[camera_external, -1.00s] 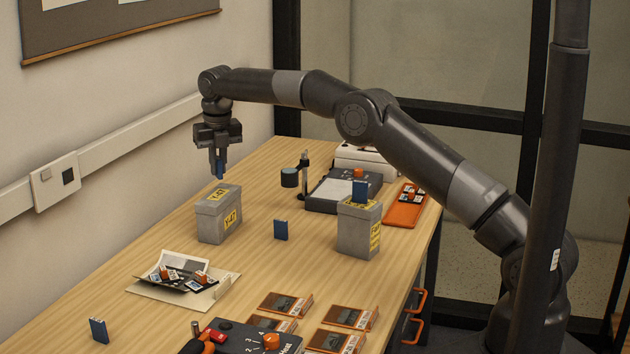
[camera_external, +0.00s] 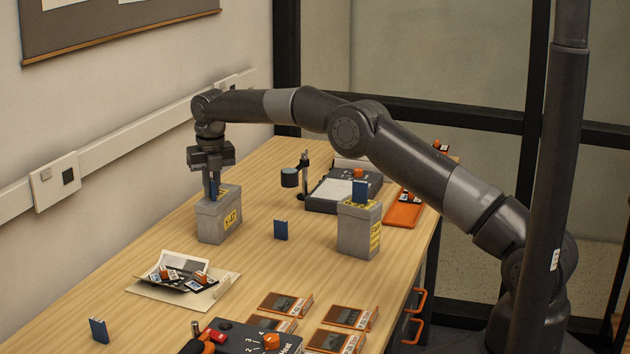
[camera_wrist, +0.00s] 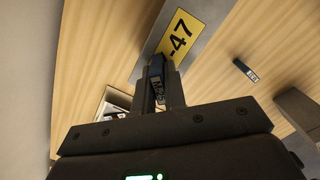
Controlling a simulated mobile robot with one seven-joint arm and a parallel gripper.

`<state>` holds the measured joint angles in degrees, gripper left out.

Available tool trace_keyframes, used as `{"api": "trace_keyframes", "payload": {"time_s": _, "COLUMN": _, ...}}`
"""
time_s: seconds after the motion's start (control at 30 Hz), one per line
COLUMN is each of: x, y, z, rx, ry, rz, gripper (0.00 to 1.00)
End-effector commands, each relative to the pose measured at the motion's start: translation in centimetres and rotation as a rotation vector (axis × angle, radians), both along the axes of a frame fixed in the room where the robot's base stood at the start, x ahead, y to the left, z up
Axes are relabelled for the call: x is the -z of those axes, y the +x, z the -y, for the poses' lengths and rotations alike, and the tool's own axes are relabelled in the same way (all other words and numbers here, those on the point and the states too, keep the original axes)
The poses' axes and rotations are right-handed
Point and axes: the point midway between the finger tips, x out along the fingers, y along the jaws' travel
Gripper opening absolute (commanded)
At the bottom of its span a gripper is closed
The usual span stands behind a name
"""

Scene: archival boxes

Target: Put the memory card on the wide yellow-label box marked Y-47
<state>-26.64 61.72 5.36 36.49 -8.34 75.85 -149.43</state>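The card also shows between the fingers in the wrist view (camera_wrist: 157,72), with a white printed label. The fingers partly hide the lid.
Another grey yellow-label box (camera_external: 357,232) to the right bears a blue card (camera_external: 360,192). Other blue cards stand on the table, one between the boxes (camera_external: 280,229) and one at front left (camera_external: 99,329). The wall is close on the left.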

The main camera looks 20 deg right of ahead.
Motion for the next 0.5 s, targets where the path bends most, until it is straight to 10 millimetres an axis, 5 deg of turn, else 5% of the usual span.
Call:
{"api": "trace_keyframes", "payload": {"time_s": 0.23, "x": -0.03, "y": 0.01, "z": 0.01, "rx": 0.000, "ry": 0.000, "rz": 0.000, "gripper": 0.31}}
{"api": "trace_keyframes", "payload": {"time_s": 0.5, "x": -0.18, "y": 0.01, "z": 0.01, "rx": 0.000, "ry": 0.000, "rz": 0.000, "gripper": 0.32}}
